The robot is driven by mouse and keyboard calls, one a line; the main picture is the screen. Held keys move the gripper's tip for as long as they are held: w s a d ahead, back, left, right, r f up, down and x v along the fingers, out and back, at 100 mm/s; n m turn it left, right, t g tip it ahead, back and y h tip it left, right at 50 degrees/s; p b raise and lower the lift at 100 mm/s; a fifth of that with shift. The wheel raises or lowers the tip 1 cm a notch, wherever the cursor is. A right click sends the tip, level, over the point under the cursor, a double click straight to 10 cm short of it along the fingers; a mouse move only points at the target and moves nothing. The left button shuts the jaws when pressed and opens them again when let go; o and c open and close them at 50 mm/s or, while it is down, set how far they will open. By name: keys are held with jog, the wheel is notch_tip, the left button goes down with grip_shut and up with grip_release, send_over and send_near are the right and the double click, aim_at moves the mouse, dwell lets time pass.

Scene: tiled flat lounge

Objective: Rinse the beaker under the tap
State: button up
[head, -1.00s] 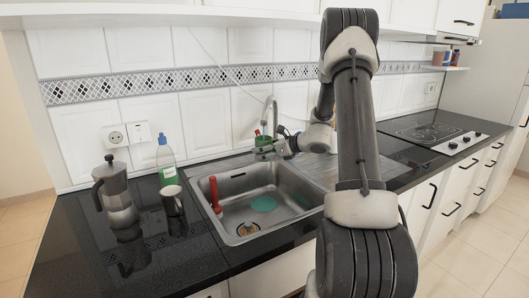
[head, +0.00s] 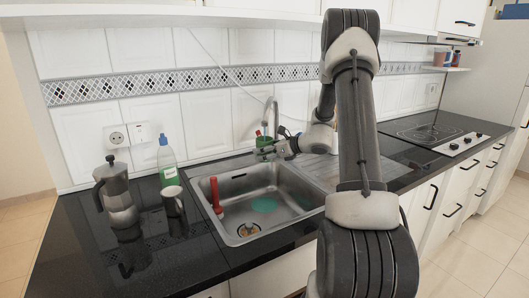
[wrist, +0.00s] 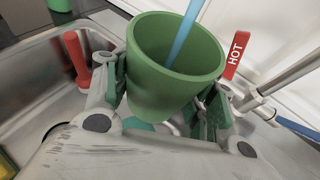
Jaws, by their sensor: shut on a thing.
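The green beaker (wrist: 172,75) is in my gripper (wrist: 165,100), its open mouth facing the wrist camera. The gripper's fingers are closed on both sides of it. A blue stream (wrist: 186,35), which looks like water, runs into the beaker's mouth. In the head view my gripper (head: 272,150) is at the back of the sink, beside the curved tap (head: 273,108). The beaker is small and partly hidden there. A red lever marked HOT (wrist: 235,55) stands right of the beaker in the wrist view.
The steel sink (head: 232,182) has a red-handled tool (head: 214,194) at its left and a green disc (head: 264,204) on its floor. A mug (head: 173,200), a moka pot (head: 117,192) and a bottle (head: 167,160) stand on the left counter. The drainer right of the sink looks clear.

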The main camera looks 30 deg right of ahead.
dwell(0.5)
jog(key=s+a, duration=0.2)
jog(key=s, duration=1.1)
jog(key=shift+a, duration=0.15)
